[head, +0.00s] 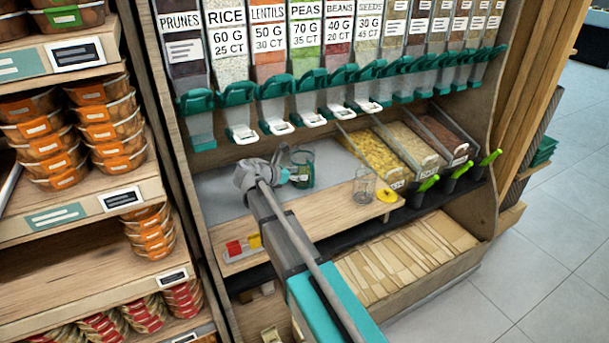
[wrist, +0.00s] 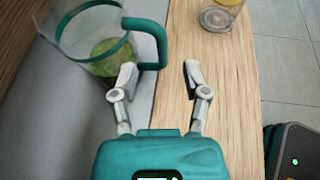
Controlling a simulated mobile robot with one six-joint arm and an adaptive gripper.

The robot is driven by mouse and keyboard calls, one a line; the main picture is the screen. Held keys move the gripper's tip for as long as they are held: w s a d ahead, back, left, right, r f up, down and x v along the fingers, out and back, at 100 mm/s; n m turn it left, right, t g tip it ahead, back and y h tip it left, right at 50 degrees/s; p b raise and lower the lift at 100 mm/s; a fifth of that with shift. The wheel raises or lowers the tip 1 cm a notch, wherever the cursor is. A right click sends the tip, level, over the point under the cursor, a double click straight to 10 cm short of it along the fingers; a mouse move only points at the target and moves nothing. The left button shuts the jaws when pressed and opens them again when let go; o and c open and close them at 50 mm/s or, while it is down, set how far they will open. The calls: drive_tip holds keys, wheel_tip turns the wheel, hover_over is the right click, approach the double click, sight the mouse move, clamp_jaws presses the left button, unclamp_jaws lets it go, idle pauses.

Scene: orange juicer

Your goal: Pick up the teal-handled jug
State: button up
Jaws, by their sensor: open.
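The teal-handled jug (head: 302,172) is clear with a teal rim and stands upright on the grey surface at the back of the shelf. In the wrist view the jug (wrist: 84,42) is at the upper left, with something green showing in its bottom. Its teal handle (wrist: 162,42) points right, toward the space ahead of my fingers. My gripper (wrist: 159,74) is open and empty, with the left fingertip close to the handle's lower end and the right fingertip to the right of it. I cannot tell whether the left finger touches. In the head view my gripper (head: 284,176) is just left of the jug.
A clear glass (head: 364,186) stands to the right on the wooden board (head: 325,207), near a yellow disc (head: 387,195). Bulk dispensers with teal levers (head: 240,107) hang above. Open food bins (head: 374,154) stand at the right. Red and yellow blocks (head: 236,248) are at the board's left end.

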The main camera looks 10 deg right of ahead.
sight(313, 174)
drive_tip(key=shift+w+d+f, duration=0.25)
drive_tip(key=shift+w+d, duration=0.05)
drive_tip(key=shift+d, duration=0.3)
drive_tip(key=shift+f+b+x, duration=0.2)
drive_tip(key=shift+b+x, duration=0.4)
drive_tip(key=shift+x, duration=0.4)
drive_tip(key=shift+f+b+x, duration=0.15)
drive_tip(key=shift+b+x, duration=0.4)
drive_tip(key=shift+x, duration=0.45)
drive_tip(key=shift+w+d+f, duration=0.1)
drive_tip(key=shift+w+d, duration=0.05)
drive_tip(key=shift+d, duration=0.3)
clamp_jaws()
